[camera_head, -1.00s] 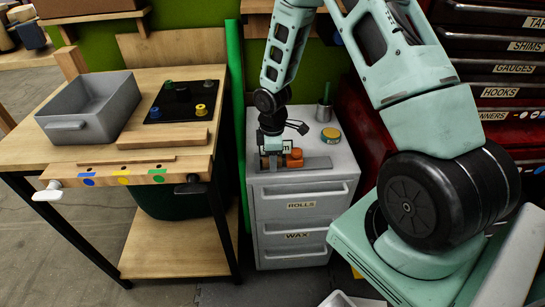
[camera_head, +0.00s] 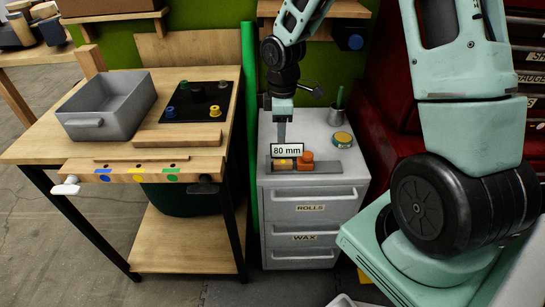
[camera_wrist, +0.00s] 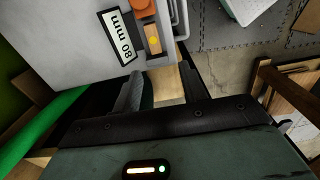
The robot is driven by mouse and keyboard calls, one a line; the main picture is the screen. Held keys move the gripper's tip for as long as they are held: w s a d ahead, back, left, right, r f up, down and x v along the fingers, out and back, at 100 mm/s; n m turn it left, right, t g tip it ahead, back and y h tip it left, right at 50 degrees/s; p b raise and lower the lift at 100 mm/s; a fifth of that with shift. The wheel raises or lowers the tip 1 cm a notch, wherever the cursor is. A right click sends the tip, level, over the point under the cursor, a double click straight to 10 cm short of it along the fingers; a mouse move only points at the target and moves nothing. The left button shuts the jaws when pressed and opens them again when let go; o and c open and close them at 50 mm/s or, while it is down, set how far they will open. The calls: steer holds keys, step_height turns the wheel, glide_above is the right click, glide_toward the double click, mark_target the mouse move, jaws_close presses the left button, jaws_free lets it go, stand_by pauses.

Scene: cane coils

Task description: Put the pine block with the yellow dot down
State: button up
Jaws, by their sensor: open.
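The pine block with the yellow dot (camera_head: 284,164) rests near the front edge of the grey drawer cabinet's top (camera_head: 345,178), beside an orange piece (camera_head: 306,161). A white sign reading 80 mm (camera_head: 287,150) shows just behind it. In the wrist view the block (camera_wrist: 153,39) lies beyond my fingertips, its yellow dot facing the camera, with the sign (camera_wrist: 119,38) on its left.
A green tin with a yellow lid (camera_head: 341,140) and a grey cup (camera_head: 336,117) stand further back on the cabinet. A green post (camera_head: 249,125) rises between cabinet and workbench. The workbench carries a grey bin (camera_head: 108,105) and a black board with coloured pegs (camera_head: 196,101).

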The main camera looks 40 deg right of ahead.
steer(key=s+a+r+m, duration=0.1)
steer(key=s+a+r, duration=0.4)
steer(key=s+a, duration=0.4)
steer(key=s+a+r+m, duration=0.1)
steer(key=s+a+r, duration=0.45)
steer(key=a, duration=0.55)
steer(key=s+a+m, duration=0.1)
steer(key=s+a, duration=0.1)
steer(key=s, duration=0.7)
steer(key=shift+s+a+r+y, duration=0.2)
steer(key=shift+a+r+y, duration=0.1)
steer(key=shift+a+r, duration=0.1)
